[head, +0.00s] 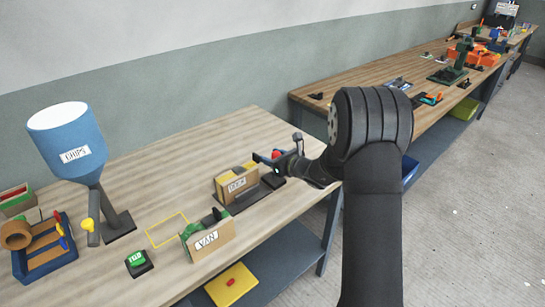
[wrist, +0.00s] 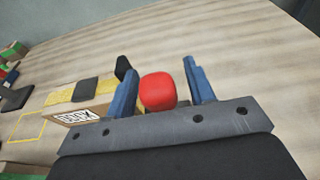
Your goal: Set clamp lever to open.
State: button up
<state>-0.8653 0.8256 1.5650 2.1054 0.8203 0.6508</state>
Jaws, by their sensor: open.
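A red rounded knob (wrist: 157,92) shows in the wrist view between my gripper's two blue fingers. It looks like the end of the clamp lever; its arm and the clamp body are mostly hidden behind my gripper. In the head view a bit of the red knob (head: 277,154) shows at the right end of the near bench, beside a box labelled DOCK. My gripper (wrist: 160,68) is open, with one finger on each side of the knob. I cannot tell whether either finger touches it. The gripper (head: 280,150) also shows in the head view.
The DOCK box (head: 234,185) stands just left of my gripper. A VAN box (head: 210,240), a green button (head: 137,260), a blue CHIPS hopper (head: 72,140) and a blue tray (head: 45,268) are further left. Bare bench top (head: 200,145) lies behind.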

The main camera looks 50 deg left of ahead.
jog(key=v, duration=1.7)
jog(key=shift+d, duration=0.2)
jog(key=shift+c, duration=1.1)
jog(key=d, duration=0.1)
jog(key=d+f, duration=0.1)
jog(key=d, duration=0.1)
jog(key=shift+d+f+y, duration=0.3)
jog(key=shift+y, duration=0.1)
grip_shut()
jog(key=a+f, duration=0.1)
jog(key=a, duration=1.2)
jog(key=shift+a+f, duration=0.15)
jog(key=shift+a, duration=0.25)
jog(key=shift+a, duration=0.1)
